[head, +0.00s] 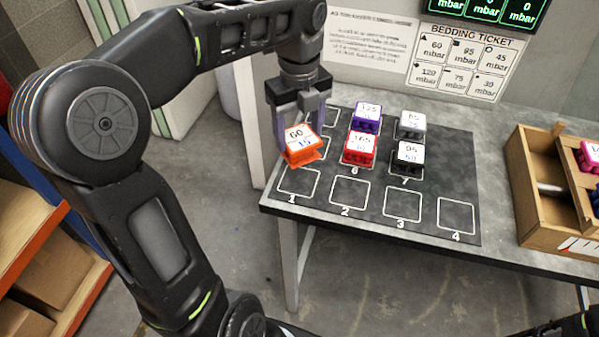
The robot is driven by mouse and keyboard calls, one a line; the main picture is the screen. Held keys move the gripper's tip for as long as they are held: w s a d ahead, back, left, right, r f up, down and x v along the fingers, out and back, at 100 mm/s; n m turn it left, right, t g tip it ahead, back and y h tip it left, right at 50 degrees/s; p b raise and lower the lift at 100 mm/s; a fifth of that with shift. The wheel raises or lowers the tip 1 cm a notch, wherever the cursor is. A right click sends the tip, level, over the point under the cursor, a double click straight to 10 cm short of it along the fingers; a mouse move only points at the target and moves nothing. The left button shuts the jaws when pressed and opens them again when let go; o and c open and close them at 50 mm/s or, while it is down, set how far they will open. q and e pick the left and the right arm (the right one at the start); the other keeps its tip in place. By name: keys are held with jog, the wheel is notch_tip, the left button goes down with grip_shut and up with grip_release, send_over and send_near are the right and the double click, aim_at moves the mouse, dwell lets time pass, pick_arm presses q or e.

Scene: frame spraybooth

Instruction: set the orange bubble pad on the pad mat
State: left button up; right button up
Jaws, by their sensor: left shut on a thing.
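The orange bubble pad (303,151), an orange block with a white label on top, is held by my left gripper (302,125). The gripper is shut on it, above the left part of the dark pad mat (428,207). The pad is slightly tilted in the picture and hides part of the mat's outlined squares behind it. I cannot tell exactly how high it is over the mat. The mat has numbered squares; the front row, 1 to 4, is empty. My right gripper is not in view.
Several pads stand on the mat: red (359,149), black (407,157), purple (367,118) and grey (411,125). A wooden crate (534,197) with pads is at the right. A bedding ticket (466,62) hangs behind the table.

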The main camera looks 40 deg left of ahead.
pick_arm(q)
notch_tip(320, 180, down, 5)
jog(key=shift+f, duration=0.2)
jog(key=shift+f, duration=0.1)
jog(key=shift+f, duration=1.8)
jog(key=shift+f, duration=0.15)
jog(key=o, duration=1.4)
notch_tip(320, 180, up, 12)
jog(key=shift+r+p, duration=0.2)
jog(key=shift+p, duration=0.35)
